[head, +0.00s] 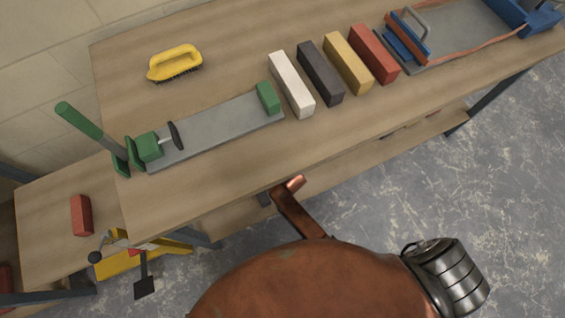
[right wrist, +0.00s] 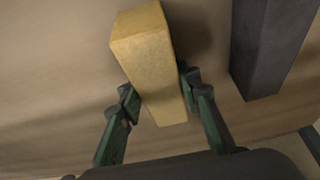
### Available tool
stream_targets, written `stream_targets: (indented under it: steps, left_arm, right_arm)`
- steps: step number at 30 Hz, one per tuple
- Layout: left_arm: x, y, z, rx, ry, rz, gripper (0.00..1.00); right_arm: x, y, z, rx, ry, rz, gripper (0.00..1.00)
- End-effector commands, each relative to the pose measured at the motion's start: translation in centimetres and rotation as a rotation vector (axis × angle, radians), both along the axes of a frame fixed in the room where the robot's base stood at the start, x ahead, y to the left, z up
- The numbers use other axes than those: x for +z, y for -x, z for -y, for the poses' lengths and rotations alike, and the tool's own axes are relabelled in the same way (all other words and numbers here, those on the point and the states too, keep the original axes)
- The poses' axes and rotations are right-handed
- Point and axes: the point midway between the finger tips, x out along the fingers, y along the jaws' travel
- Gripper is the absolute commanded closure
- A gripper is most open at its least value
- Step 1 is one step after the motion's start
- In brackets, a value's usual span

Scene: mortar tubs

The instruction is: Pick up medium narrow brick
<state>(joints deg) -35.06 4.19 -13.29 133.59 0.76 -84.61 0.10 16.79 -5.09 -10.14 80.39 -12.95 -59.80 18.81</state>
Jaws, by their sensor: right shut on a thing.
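In the right wrist view, my right gripper (right wrist: 158,88) has its two green fingers on either side of a yellow brick (right wrist: 150,55) and is shut on it. The brick's far end extends beyond the fingers; whether it touches the surface below is unclear. A dark grey brick (right wrist: 262,45) lies to its right, apart from it. In the head view, a row on the wooden table holds a white brick (head: 291,84), a dark grey brick (head: 320,72), a yellow brick (head: 348,63) and a red brick (head: 374,54). Neither gripper shows in the head view.
A green clamping tool with a grey bed (head: 215,130) lies left of the row, a yellow brush (head: 175,62) behind it. A blue tool (head: 410,35) stands at the back right. A rusty rounded body (head: 300,285) fills the front. A red brick (head: 81,215) lies on a lower left surface.

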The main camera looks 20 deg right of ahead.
Motion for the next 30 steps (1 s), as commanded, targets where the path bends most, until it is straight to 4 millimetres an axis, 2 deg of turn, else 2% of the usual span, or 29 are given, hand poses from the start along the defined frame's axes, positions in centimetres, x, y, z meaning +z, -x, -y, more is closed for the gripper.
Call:
stream_targets:
  steps: [1, 11, 30]
  left_arm:
    - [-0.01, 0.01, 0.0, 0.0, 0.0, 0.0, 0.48]
    - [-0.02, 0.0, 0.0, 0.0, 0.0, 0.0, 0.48]
    - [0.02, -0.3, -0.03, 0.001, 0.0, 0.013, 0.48]
  right_arm:
    - [-0.02, 0.02, 0.05, 0.0, 0.001, 0.0, 0.77]
    - [-0.03, 0.03, 0.07, 0.0, 0.001, -0.001, 1.0]
    - [0.53, -0.14, 0.05, 0.0, 0.001, 0.004, 1.0]
